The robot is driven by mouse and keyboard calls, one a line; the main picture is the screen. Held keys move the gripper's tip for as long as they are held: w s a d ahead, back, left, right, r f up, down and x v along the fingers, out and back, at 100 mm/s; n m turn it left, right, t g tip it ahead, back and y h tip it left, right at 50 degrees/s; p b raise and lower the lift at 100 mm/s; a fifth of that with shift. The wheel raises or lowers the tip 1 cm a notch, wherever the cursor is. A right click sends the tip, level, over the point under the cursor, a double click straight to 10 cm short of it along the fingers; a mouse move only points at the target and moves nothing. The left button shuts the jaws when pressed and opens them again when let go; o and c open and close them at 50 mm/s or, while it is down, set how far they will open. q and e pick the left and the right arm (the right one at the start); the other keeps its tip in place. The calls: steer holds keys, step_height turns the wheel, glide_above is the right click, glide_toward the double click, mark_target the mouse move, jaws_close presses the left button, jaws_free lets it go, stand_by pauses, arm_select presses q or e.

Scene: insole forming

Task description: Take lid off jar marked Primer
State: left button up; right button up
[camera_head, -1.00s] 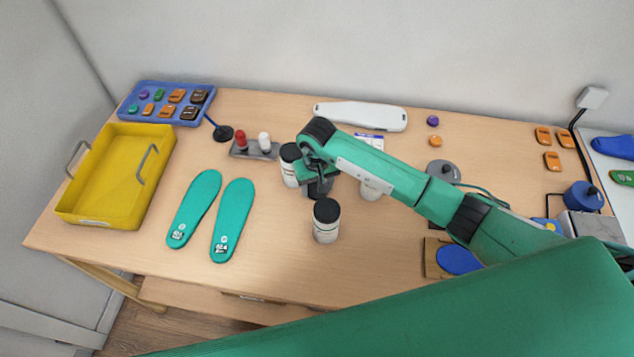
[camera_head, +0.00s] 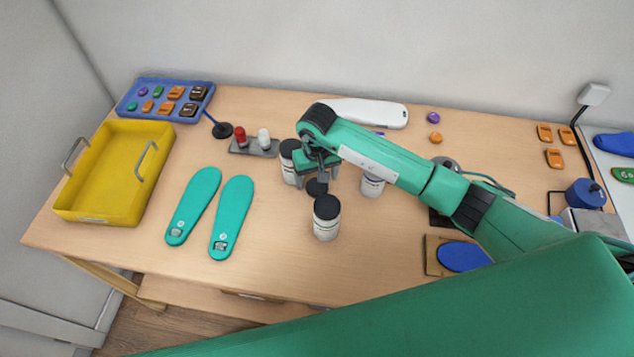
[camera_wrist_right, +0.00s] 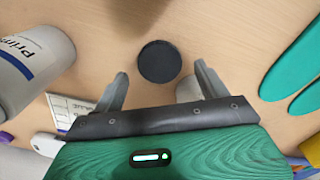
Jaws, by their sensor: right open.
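A black round lid (camera_head: 317,187) lies flat on the table, just behind the near jar; the right wrist view shows it alone on bare wood (camera_wrist_right: 159,61). My right gripper (camera_head: 317,180) is open above it, its fingers (camera_wrist_right: 160,88) apart with the lid beyond and between them. The jar marked "Prim…" (camera_wrist_right: 22,70) stands at the left of the right wrist view, the rest of its label cut off. It seems to be the white jar (camera_head: 373,187) under my right arm in the head view, its top hidden there. My left gripper is not in view.
A black-lidded jar (camera_head: 326,222) stands close in front of the loose lid; another (camera_head: 288,165) stands left of my gripper. Teal insoles (camera_head: 232,215), a yellow tray (camera_head: 100,213) and a grey stand (camera_head: 240,150) are further left. The front middle is clear.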

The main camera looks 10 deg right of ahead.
mark_target(317, 186)
step_height(317, 186, up, 10)
steer(key=b, duration=0.3)
steer(key=shift+f, duration=0.2)
